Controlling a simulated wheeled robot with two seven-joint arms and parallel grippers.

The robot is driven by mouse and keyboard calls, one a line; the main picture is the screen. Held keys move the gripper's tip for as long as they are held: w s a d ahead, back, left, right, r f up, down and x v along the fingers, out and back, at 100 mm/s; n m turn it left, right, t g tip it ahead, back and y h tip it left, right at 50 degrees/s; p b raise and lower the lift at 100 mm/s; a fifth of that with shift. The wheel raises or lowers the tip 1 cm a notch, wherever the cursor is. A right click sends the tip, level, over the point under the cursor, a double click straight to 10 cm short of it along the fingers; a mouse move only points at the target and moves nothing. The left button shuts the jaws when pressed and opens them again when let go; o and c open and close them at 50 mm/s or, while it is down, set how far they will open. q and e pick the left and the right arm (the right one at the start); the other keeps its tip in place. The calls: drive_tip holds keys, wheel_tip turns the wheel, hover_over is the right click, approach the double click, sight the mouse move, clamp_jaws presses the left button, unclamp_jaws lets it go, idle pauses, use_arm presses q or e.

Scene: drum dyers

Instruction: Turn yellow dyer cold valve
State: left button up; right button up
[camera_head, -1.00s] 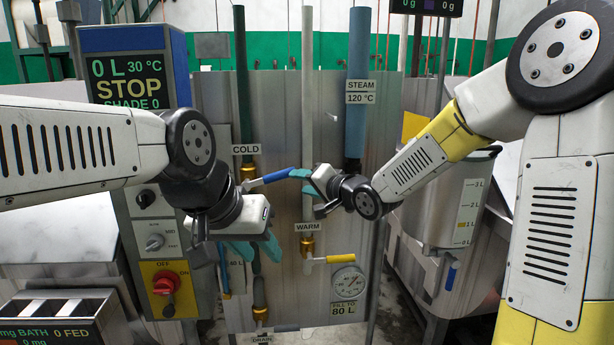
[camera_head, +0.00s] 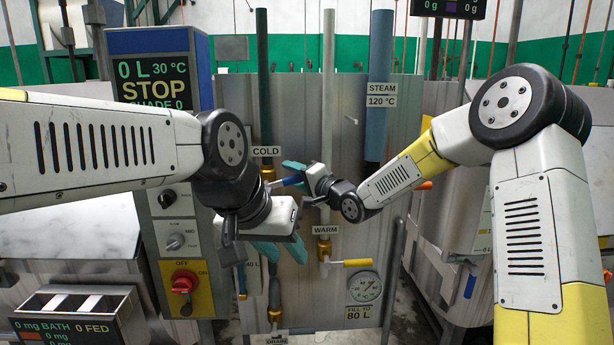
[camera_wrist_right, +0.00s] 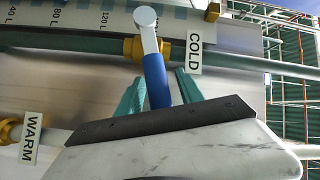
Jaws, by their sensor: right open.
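The cold valve's blue handle (camera_head: 290,181) sticks out to the right of its brass fitting (camera_head: 268,173), below the COLD label. My right gripper (camera_head: 291,173) is at this handle, fingers apart. In the right wrist view the blue handle (camera_wrist_right: 156,78) runs between the two teal fingertips (camera_wrist_right: 158,92) of the right gripper, from a grey pivot at the brass valve body (camera_wrist_right: 135,48). A gap shows on the right finger's side; contact on the left side is unclear. My left gripper (camera_head: 281,250) is lower, left of the warm valve, with its teal fingers apart and nothing seen between them.
The warm valve's yellow handle (camera_head: 356,263) sits below the WARM label, with a round gauge (camera_head: 364,287) under it. A control box (camera_head: 165,85) reading STOP, with a red knob (camera_head: 184,282), stands at left. The steam pipe (camera_head: 379,60) rises at right.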

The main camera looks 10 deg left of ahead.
drive_tip(key=shift+c, duration=0.4)
clamp_jaws()
drive_tip(key=shift+f, duration=0.1)
idle(1.0)
